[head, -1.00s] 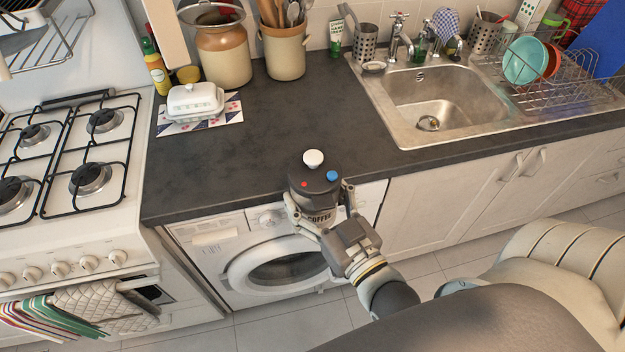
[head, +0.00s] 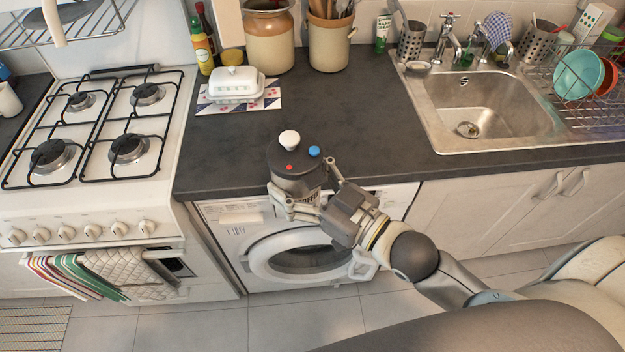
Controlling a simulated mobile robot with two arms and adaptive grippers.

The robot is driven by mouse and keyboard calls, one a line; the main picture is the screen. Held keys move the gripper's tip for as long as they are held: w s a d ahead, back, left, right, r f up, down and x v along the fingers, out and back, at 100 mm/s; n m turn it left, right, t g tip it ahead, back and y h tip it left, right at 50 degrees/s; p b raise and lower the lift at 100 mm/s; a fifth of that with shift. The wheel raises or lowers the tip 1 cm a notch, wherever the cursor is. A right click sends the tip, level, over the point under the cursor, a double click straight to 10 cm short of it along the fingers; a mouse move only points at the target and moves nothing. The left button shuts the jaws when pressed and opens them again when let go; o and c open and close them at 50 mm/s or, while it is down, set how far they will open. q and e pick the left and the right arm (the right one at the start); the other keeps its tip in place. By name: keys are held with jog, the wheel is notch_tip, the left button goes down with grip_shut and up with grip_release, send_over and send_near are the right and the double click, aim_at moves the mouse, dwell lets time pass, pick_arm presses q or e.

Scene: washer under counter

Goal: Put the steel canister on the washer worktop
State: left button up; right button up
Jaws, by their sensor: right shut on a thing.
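The steel canister (head: 296,174) has a dark lid with a white knob, a red dot and a blue dot. My right gripper (head: 301,198) is shut around its body, and the fingers hide part of its lettering. The canister is upright and overlaps the front edge of the dark worktop (head: 345,110) in the head view. I cannot tell whether its base touches the worktop. The washer (head: 262,250) stands under the counter, below the gripper. My left gripper is not in view.
A white butter dish (head: 237,86) sits on a patterned mat at the back left of the worktop. Crocks (head: 270,38) stand behind it. The sink (head: 490,105) is to the right and the gas stove (head: 95,130) to the left. The worktop behind the canister is clear.

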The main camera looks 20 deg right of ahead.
jog(key=w+a+r+n+g+y, duration=0.2)
jog(key=w+a+n+g+y, duration=0.2)
jog(key=a+n+g+y, duration=0.2)
jog(key=shift+a+r+g, duration=0.4)
jog(key=shift+a+g, duration=0.1)
jog(key=shift+a, duration=0.7)
